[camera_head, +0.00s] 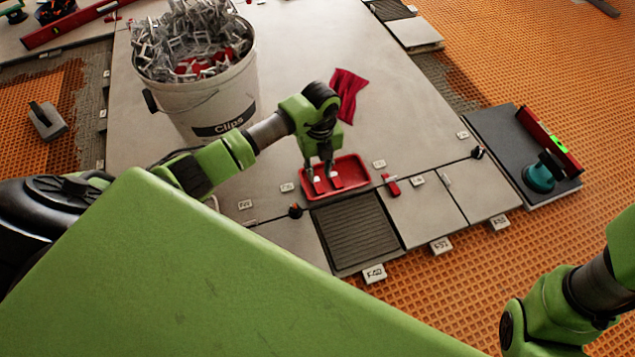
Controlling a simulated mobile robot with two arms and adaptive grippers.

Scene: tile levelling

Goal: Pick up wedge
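A shallow red tray (360,172) sits on the grey tiles near the middle of the view. Small red wedges (336,183) lie in it, partly hidden by my fingers. Another red wedge (391,186) lies on the tile just right of the tray. My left gripper (322,177) points down into the tray, with its two fingers apart and their tips close above the wedges. I cannot tell whether the tips touch one. My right arm shows at the lower right, but its gripper is out of view.
A white bucket (215,105) full of clips stands left of the tray. A red cloth (347,90) lies behind it. A dark ridged patch (357,232) is in front. At right, a dark tile (490,135) bears a red level (550,142) and a teal suction cup (541,175).

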